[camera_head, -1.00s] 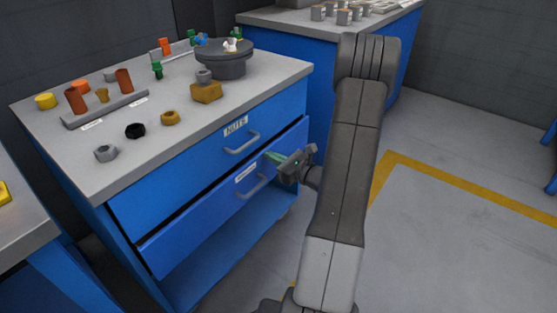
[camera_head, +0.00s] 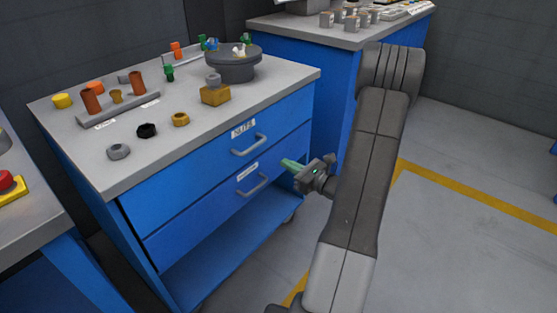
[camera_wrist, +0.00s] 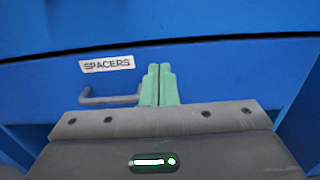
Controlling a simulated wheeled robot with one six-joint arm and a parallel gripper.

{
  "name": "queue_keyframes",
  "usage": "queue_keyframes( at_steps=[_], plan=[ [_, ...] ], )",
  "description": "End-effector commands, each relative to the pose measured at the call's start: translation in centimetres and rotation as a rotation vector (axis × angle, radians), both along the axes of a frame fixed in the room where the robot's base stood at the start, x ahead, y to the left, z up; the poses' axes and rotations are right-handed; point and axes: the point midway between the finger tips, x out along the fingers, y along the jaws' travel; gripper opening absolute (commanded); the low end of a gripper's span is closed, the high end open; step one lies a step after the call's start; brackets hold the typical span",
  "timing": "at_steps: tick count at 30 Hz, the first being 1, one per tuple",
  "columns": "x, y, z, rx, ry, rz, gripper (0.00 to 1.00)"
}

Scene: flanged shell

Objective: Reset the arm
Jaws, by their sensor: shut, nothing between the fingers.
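My gripper (camera_head: 290,164) is in front of the blue workbench's drawers, at the right end of the lower one. Its green fingers are together and empty, and they also show in the wrist view (camera_wrist: 159,85). The lower drawer (camera_head: 205,215) is pushed in, with a grey handle (camera_head: 252,187); its label in the wrist view (camera_wrist: 106,64) reads SPACERS. The upper drawer (camera_head: 190,180) is also in and has a NUTS label (camera_head: 243,128). In the wrist view the fingertips are just right of the lower handle (camera_wrist: 108,98). I cannot tell whether they touch the drawer front.
The workbench top (camera_head: 180,152) carries nuts, a grey rack (camera_head: 118,110) with brown cylinders, a brass block (camera_head: 215,95) and a round dark grey flanged part (camera_head: 232,66). A red button (camera_head: 6,181) is at far left. The floor (camera_head: 455,250) at right is clear.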

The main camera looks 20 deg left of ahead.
Motion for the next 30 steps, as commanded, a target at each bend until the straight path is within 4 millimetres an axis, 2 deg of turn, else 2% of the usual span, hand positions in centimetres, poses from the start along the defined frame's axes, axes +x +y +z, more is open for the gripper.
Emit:
queue_keyframes(
  at_steps=[1,6,12,19,30],
  plan=[
    [-0.4,-1.3,0.3,0.0,0.003,-0.005,0.0],
    [-1.7,-4.4,0.2,-0.001,0.004,-0.003,0.0],
    [-2.7,-6.6,0.0,-0.001,0.004,-0.001,0.0],
    [-3.1,-7.3,0.0,0.0,0.002,0.001,0.0],
    [-2.9,-6.8,-0.1,-0.001,0.003,0.003,0.0]
  ],
)
